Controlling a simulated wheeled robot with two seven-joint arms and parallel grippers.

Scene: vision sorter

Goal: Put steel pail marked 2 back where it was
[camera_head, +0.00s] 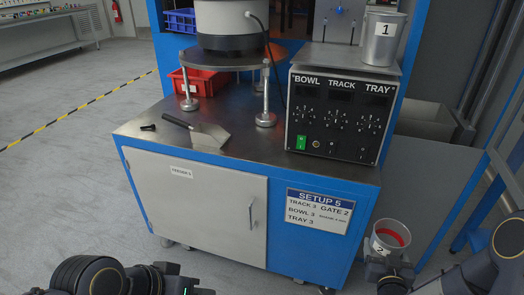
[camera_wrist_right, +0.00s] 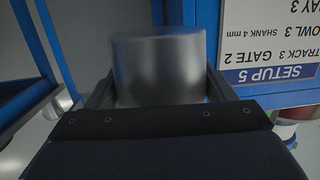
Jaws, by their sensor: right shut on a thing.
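In the right wrist view the pail (camera_wrist_right: 158,65) shows as a plain steel cylinder between the fingers (camera_wrist_right: 158,95). The steel pail marked 1 (camera_head: 383,38) stands on the plate above the control box. My left arm shows at the bottom left of the head view; its fingertips cannot be made out.
The blue cabinet (camera_head: 345,184) has a steel top with a scoop (camera_head: 211,137), a black control box (camera_head: 336,116) and a bowl feeder (camera_head: 229,25) on legs. A red bin (camera_head: 207,80) stands behind. A setup sign (camera_head: 318,210) is on the front. Floor at left is clear.

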